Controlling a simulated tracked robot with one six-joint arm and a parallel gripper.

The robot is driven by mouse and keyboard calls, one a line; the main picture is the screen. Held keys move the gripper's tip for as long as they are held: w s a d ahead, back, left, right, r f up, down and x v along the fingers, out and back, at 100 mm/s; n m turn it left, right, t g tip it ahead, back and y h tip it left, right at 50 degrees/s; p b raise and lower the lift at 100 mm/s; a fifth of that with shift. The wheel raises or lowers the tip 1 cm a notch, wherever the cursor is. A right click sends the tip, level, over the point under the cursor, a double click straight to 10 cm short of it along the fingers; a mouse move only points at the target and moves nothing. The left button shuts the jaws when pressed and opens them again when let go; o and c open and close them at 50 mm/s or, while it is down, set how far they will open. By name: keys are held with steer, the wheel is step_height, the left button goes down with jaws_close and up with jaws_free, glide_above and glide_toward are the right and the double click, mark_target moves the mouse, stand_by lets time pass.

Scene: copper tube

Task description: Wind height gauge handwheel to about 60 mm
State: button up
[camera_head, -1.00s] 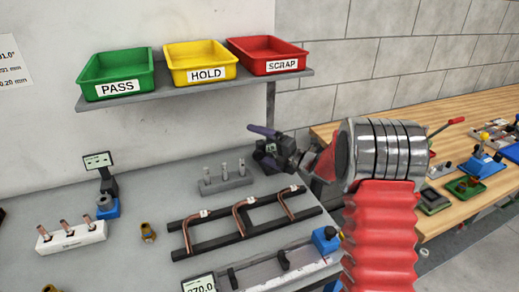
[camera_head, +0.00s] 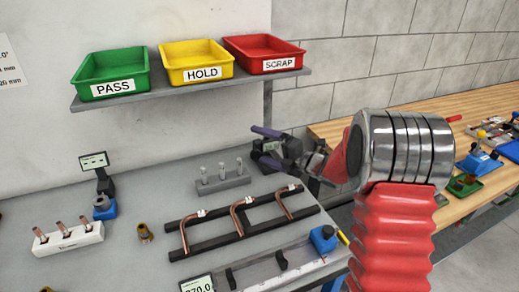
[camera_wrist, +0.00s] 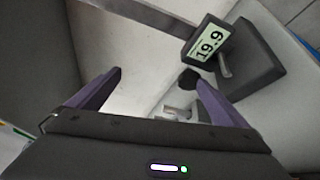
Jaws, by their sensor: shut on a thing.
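The height gauge shows in the wrist view as a dark grey body with a tilted display (camera_wrist: 209,45) reading 19.9. A small dark round knob (camera_wrist: 188,79), apparently the handwheel, lies between my purple fingers, close to the right one. My gripper (camera_wrist: 158,78) is shut on this handwheel, though the contact itself is not clear. In the head view my gripper (camera_head: 258,145) is at the back right of the grey bench, below the shelf. There it and my arm largely hide the gauge.
A copper tube rack (camera_head: 240,228) stands in front of my gripper, with a small pin block (camera_head: 222,182) to its left. A shelf with a green PASS tray (camera_head: 110,73), yellow HOLD tray (camera_head: 196,62) and red SCRAP tray (camera_head: 263,54) hangs above. A wooden bench is at right.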

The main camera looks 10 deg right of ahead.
steer(key=shift+s+r, duration=0.4)
steer(key=shift+r, duration=0.25)
steer(key=shift+s+r, duration=0.35)
steer(key=shift+r, duration=0.25)
steer(key=c, duration=1.1)
steer(key=shift+r+v, duration=0.15)
steer(key=shift+v, duration=2.75)
steer(key=shift+r+v, duration=0.2)
steer(key=shift+v, duration=2.65)
steer(key=shift+o, duration=0.2)
